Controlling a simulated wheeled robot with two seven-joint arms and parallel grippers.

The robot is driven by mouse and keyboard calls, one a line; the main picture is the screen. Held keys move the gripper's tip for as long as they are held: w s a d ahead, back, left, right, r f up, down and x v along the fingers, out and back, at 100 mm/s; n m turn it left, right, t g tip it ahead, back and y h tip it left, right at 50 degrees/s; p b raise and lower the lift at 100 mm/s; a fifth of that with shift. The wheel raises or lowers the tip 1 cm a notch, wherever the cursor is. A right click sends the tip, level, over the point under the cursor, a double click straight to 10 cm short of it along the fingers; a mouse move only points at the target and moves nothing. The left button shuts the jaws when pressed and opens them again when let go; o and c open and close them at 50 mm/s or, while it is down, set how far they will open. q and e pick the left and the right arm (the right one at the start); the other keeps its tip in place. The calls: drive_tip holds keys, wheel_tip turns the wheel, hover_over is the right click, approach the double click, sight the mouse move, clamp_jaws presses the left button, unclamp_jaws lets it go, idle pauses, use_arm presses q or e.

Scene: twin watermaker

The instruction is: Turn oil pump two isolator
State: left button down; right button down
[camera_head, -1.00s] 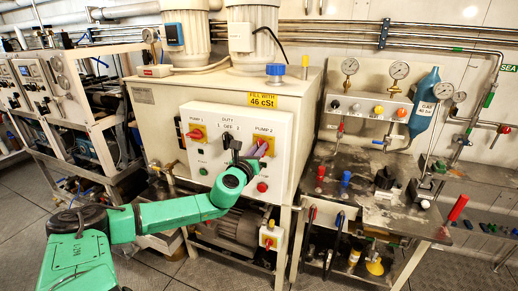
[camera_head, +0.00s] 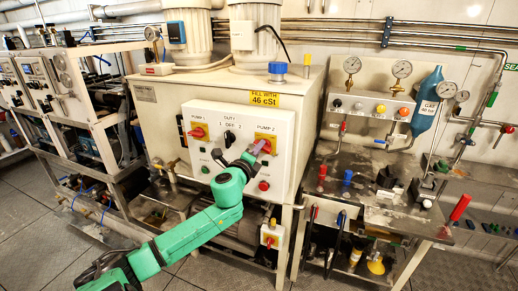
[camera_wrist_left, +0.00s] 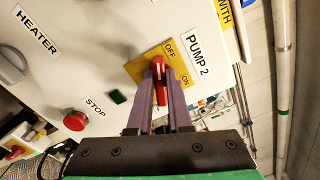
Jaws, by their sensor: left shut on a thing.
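The pump 2 isolator is a red handle on a yellow plate (camera_head: 272,140) at the right of the white control panel (camera_head: 222,172). My left gripper (camera_head: 258,148) reaches it from below left. In the left wrist view, the red handle (camera_wrist_left: 160,85) stands between the two purple fingers, and my left gripper (camera_wrist_left: 160,75) is shut on it. The yellow plate (camera_wrist_left: 146,66) there reads OFF and ON beside the PUMP 2 label (camera_wrist_left: 198,54). The fingers hide part of the plate. My right gripper is in neither view.
The pump 1 isolator (camera_head: 198,131) and the black duty switch (camera_head: 230,138) are to the left on the panel. A red stop button (camera_wrist_left: 75,120) sits near the fingers. A bench with gauges (camera_head: 402,69) stands right. Grey floor is clear at lower left.

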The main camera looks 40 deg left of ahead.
use_arm(q)
drive_tip(key=n, duration=0.4)
drive_tip(key=shift+f+n, duration=0.2)
drive_tip(key=shift+n, duration=0.2)
idle(0.4)
drive_tip(key=c, duration=0.8)
unclamp_jaws()
drive_tip(key=shift+c, duration=0.2)
drive_tip(key=b+v, duration=0.2)
drive_tip(key=v, duration=1.2)
drive_tip(key=shift+s, duration=0.3)
